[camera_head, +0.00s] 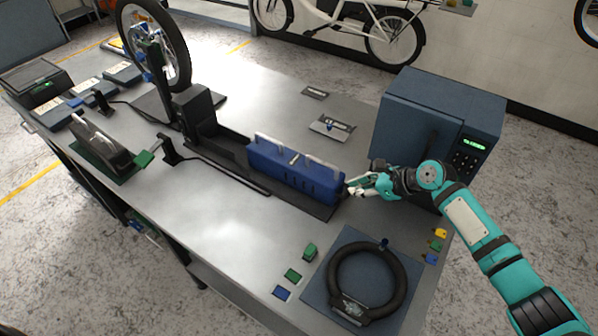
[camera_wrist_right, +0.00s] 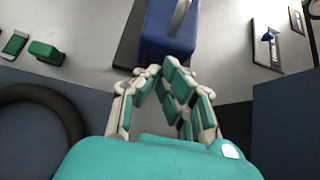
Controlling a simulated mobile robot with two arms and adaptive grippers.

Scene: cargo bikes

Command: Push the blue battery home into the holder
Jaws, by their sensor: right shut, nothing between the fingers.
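A gap of bare black rail shows between the battery's far end and the holder's upright block (camera_head: 197,112). My right gripper (camera_head: 352,187) is shut and empty at the battery's near right end. In the right wrist view the shut fingertips (camera_wrist_right: 155,72) are right at the end face of the battery (camera_wrist_right: 170,28); whether they touch it I cannot tell. My left gripper is not in view.
A dark blue cabinet (camera_head: 440,115) with a green display stands close behind my right arm. A black ring on a blue mat (camera_head: 318,285) lies in front. Small green and blue blocks sit near the front edge. A wheel (camera_head: 153,45) stands at the back left.

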